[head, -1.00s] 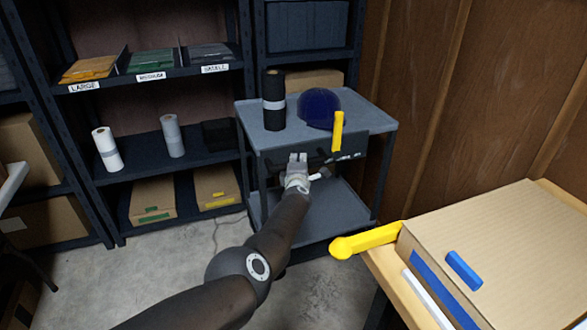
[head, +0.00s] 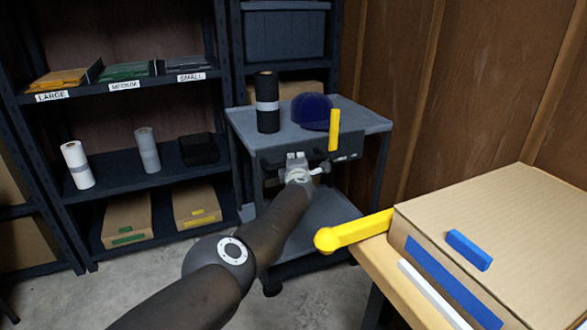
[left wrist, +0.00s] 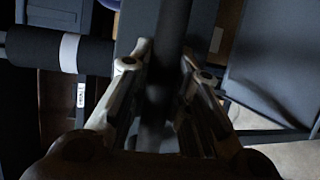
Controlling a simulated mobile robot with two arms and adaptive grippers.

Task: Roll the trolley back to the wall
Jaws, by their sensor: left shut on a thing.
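The trolley (head: 355,117) is a grey two-deck cart in front of the dark shelving, near the wood-panelled wall. A black roll (head: 267,118) with a pale band stands on its top deck, next to a dark blue cap (head: 311,110). My left gripper (head: 296,160) is at the trolley's near side, below the top deck, shut on its dark handle bar. In the left wrist view, the dark bar (left wrist: 172,30) runs between the two fingers. The gripper hides part of the handle. My right gripper is out of view.
A bench with a cardboard box (head: 500,220) is at the right front, and a yellow bar (head: 352,232) juts from it toward the trolley. Shelving (head: 120,85) with rolls and boxes stands at the left. Bare concrete floor (head: 160,270) shows at the lower left.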

